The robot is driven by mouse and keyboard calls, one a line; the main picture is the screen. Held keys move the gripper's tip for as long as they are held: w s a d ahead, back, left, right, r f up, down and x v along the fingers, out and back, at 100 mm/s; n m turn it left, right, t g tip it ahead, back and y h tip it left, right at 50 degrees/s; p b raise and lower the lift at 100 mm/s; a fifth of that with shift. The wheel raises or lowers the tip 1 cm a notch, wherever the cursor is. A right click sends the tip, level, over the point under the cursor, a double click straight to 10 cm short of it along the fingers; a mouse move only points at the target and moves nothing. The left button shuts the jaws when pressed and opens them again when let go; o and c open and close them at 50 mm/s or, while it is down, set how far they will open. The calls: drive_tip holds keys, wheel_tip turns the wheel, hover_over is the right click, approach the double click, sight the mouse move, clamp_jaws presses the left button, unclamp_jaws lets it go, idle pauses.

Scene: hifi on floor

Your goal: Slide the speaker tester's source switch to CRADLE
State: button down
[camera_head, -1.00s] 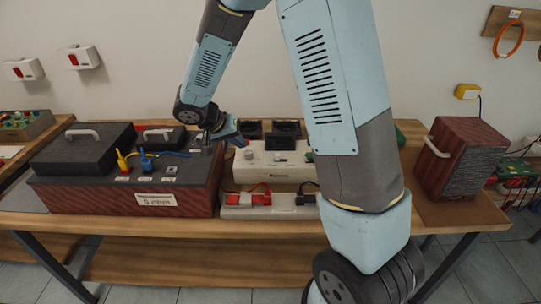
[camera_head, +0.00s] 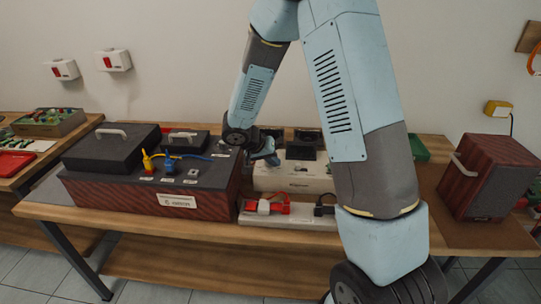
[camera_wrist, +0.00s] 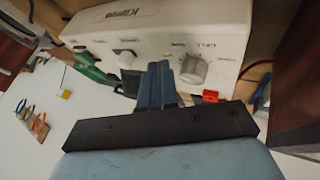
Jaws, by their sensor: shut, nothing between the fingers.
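The white box (camera_head: 295,180), which looks like the speaker tester, stands on the bench right of a dark wood-sided box. In the wrist view its panel (camera_wrist: 150,25) carries a brand name, a round knob (camera_wrist: 193,68) with small lettering and a small white piece (camera_wrist: 126,58) that may be the slide switch. The switch's lettering is too blurred to read. My gripper (camera_head: 272,159) is at the left part of the white box. In the wrist view its blue fingers (camera_wrist: 158,82) are together and empty, between the white piece and the knob. Contact cannot be told.
The dark box (camera_head: 210,203) with yellow and blue plugs stands close on the left. A white strip with red (camera_head: 264,207) and black connectors lies in front of the tester. A wooden speaker (camera_head: 488,180) stands at the right. My arm hides the tester's right side.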

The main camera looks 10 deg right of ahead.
sight(294, 169)
drive_tip(key=d, duration=0.1)
drive_tip(key=d+f, duration=0.1)
drive_tip(key=d, duration=0.1)
drive_tip(key=shift+s+d+f, duration=0.2)
drive_tip(key=shift+f, duration=0.05)
drive_tip(key=shift+s+d, duration=0.25)
drive_tip(key=shift+d, duration=0.5)
